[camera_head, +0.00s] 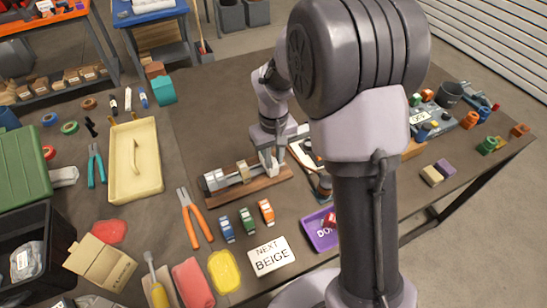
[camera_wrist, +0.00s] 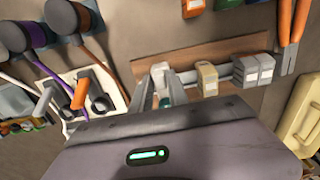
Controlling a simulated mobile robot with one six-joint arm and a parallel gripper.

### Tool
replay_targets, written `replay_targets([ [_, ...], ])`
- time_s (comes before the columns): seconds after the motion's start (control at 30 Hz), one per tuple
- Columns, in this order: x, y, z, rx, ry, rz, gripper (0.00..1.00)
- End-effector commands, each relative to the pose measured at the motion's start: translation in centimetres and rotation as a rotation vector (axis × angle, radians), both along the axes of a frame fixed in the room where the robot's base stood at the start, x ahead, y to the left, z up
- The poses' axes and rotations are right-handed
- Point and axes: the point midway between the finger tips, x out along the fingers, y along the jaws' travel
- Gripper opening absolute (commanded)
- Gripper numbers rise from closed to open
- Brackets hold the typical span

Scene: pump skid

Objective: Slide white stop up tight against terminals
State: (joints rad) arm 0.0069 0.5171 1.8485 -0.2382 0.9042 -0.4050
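A rail on a brown wooden board (camera_head: 277,178) runs left to right on the bench in the head view. Grey terminals (camera_head: 213,180) sit at its left end, with a beige block (camera_head: 243,169) further right. In the wrist view the grey terminals (camera_wrist: 252,70) are at the right and the beige block (camera_wrist: 206,80) stands apart from them with bare rail between. The white stop (camera_wrist: 160,73) is at the other end. My gripper (camera_wrist: 160,84) is down at the rail, its fingers on either side of the stop. Whether they press on it is not clear.
Small blue, green and orange blocks (camera_head: 247,220) stand in front of the board, near a "NEXT BEIGE" card (camera_head: 271,256) and a purple tray (camera_head: 321,231). Orange-handled pliers (camera_head: 194,218) lie to the left. A white plate with tools (camera_wrist: 92,97) is close beside my gripper.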

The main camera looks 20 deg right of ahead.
Motion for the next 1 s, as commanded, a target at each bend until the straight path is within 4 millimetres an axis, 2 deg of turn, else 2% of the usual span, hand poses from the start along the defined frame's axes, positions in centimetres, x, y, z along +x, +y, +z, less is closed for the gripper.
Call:
replay_targets([
  [0.03, 0.00, 0.00, 0.01, 0.000, 0.000, 0.000, 0.09],
  [0.1, 0.00, 0.00, 0.01, 0.000, 0.000, 0.000, 0.00],
  [1.0, 0.00, 0.00, 0.01, 0.000, 0.000, 0.000, 0.00],
])
